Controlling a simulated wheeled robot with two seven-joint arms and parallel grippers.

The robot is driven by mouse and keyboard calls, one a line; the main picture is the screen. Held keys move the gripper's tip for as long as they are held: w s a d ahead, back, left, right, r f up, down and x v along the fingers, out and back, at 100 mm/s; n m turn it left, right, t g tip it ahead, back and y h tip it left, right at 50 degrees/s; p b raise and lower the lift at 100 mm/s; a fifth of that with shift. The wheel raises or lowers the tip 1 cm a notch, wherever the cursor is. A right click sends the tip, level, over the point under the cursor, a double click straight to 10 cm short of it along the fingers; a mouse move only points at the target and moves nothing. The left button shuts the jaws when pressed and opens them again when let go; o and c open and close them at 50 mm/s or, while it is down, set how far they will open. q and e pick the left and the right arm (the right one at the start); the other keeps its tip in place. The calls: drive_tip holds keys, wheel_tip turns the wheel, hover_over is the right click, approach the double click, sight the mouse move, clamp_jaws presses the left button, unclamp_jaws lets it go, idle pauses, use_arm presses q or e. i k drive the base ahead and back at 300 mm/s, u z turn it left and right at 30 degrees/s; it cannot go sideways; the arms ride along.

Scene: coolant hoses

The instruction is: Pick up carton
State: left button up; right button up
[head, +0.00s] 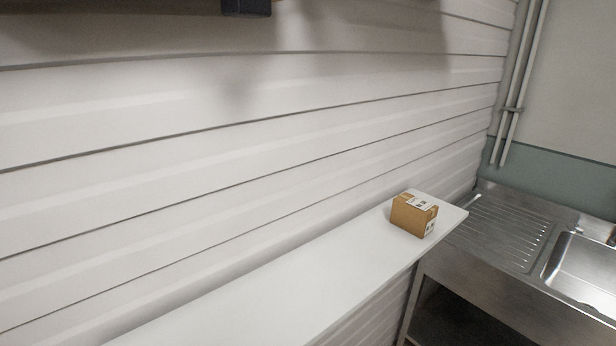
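A small brown carton (407,217) with white labels on its top and side sits on a narrow white shelf (300,285), near the shelf's far right end. The carton stands upright and looks closed. Neither of my grippers shows in the head view, and nothing touches the carton except the shelf.
The shelf runs along a white panelled wall (200,150). Past its right end is a steel sink unit (500,225) with a ribbed drainboard and a basin (585,270). Pipes (515,90) run up the far corner. The rest of the visible shelf is clear. A dark block (246,7) shows at the top edge.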

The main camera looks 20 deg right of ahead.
sight(417, 217)
drive_tip(key=z, duration=1.35)
drive_tip(key=k, duration=0.5)
drive_tip(key=z, duration=1.25)
drive_tip(key=i, duration=1.35)
drive_tip(key=u, duration=3.25)
